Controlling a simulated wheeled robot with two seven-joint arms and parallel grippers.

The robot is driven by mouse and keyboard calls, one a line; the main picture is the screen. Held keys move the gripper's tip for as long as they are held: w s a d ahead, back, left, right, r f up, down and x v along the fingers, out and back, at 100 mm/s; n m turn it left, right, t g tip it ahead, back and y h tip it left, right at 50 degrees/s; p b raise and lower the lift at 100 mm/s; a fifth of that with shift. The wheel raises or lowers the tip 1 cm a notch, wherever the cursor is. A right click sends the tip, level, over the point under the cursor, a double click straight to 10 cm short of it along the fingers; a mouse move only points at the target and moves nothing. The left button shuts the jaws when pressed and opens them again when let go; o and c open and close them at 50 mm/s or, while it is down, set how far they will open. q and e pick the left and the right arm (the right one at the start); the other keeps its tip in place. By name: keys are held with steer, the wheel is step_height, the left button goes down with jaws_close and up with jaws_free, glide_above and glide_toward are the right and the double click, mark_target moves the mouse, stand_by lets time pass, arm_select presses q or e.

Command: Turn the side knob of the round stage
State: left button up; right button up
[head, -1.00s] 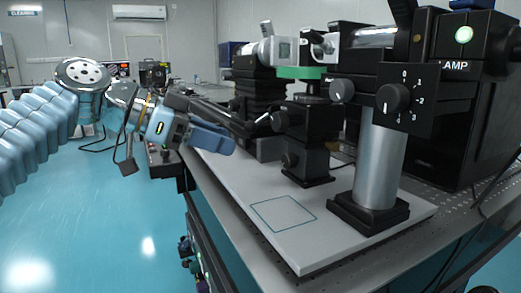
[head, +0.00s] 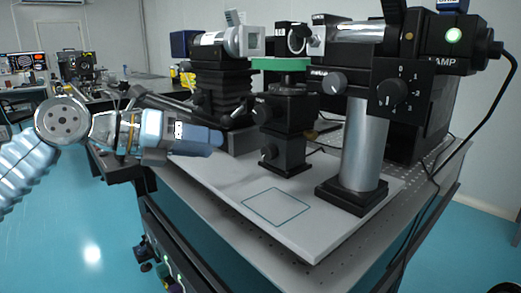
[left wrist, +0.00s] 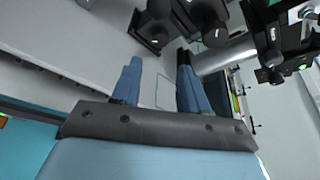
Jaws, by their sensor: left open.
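A round stage with a green top (head: 284,64) stands on a stack of black blocks in the middle of the head view. Dark round knobs (head: 263,111) stick out from the stack's side, one at the upper block and another knob (head: 268,152) lower down. My left gripper (head: 218,141) is left of the stack, apart from the knobs, pointing right. In the left wrist view its blue fingers (left wrist: 158,70) are spread with nothing between them. Black knobs (left wrist: 214,34) show beyond the fingertips there; which ones they are is unclear. My right gripper is out of view.
A silver post on a black base (head: 352,197) carries a block with a numbered dial (head: 392,92) at right. A black lamp housing (head: 455,45) stands behind it. Another instrument (head: 222,85) stands at back left. The white board (head: 310,235) is bare around the outlined square.

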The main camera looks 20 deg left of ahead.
mark_target(264, 152)
arm_select(q)
steer(key=p+x, duration=0.1)
steer(key=x, duration=1)
steer(key=shift+d+f, duration=0.1)
steer(key=shift+d, duration=0.1)
steer(key=c, duration=0.8)
steer(key=shift+o, duration=0.2)
steer(key=shift+w+a+f+n+h+b, duration=0.1)
steer(key=shift+f+n+h+b, duration=0.1)
steer(key=shift+n+h+b, duration=0.5)
steer(key=shift+n, duration=0.4)
steer(key=shift+r, duration=0.15)
